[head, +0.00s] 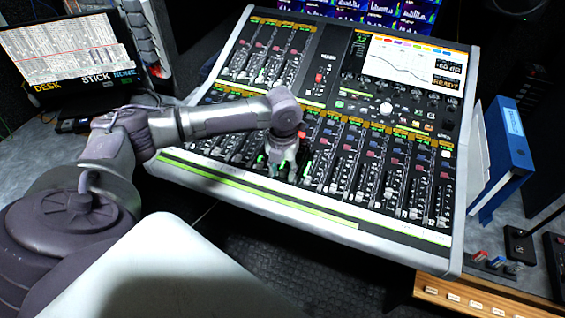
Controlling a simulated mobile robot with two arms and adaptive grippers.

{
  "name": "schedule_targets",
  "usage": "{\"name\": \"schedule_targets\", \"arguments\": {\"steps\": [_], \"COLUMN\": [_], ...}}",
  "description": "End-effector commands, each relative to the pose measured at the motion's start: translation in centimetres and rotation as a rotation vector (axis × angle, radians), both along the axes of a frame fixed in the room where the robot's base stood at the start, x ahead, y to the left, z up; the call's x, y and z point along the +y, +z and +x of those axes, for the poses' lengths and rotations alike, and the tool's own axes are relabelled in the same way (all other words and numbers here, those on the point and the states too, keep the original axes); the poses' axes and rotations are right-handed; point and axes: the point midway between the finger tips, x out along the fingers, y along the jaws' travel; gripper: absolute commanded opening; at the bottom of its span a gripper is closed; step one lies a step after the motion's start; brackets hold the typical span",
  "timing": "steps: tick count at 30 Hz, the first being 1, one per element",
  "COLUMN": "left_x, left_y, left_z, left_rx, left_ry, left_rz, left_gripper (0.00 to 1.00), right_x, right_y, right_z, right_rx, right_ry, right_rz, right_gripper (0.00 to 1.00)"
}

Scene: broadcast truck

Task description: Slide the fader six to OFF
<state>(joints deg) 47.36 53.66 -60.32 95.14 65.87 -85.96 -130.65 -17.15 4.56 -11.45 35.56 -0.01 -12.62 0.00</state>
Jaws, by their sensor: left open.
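The mixing console (300,203) fills the middle of the head view, with a long row of faders along its lower half. My left arm comes in from the left and reaches over the console. My left gripper (276,172) points down at the fader row, left of the middle, and is open. The gripper and wrist hide the faders under them, and I cannot tell which one is fader six or where it stands. Whether the fingertips touch a fader cannot be made out. Other faders (345,187) show to the right of the gripper. My right gripper is not in view.
The console's screen (415,62) is at its upper right. A laptop-like display (70,55) stands at the left. A blue binder (505,150) stands right of the console. Small dark devices (519,243) lie at the right edge. Dark floor shows in front.

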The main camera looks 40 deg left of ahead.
Motion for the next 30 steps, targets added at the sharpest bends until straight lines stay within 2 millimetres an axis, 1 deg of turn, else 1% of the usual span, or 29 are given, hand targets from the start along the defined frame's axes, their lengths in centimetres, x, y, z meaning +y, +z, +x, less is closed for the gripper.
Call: {"name": "schedule_targets", "arguments": {"steps": [5,8,18,21,25,30], "left_x": [0.1,0.1,0.0,0.0,0.0,0.0], "left_y": [0.5,1.7,8.8,10.4,11.6,12.1], "left_z": [0.1,0.2,0.1,0.1,0.0,0.0], "left_rx": [-0.003,-0.006,-0.005,-0.004,-0.002,-0.001], "left_ry": [0.001,0.001,0.001,0.000,0.000,0.001], "left_rz": [0.001,0.000,-0.001,0.000,-0.001,0.001], "left_gripper": [0.42,0.42,0.42,0.42,0.42,0.42], "right_x": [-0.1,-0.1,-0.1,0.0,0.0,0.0], "right_y": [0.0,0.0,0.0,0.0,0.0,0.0], "right_z": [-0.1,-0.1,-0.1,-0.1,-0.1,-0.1], "right_rx": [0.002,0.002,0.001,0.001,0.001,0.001], "right_ry": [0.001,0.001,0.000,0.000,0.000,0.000], "right_rz": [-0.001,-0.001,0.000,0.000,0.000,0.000], "right_gripper": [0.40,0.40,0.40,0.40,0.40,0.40]}}
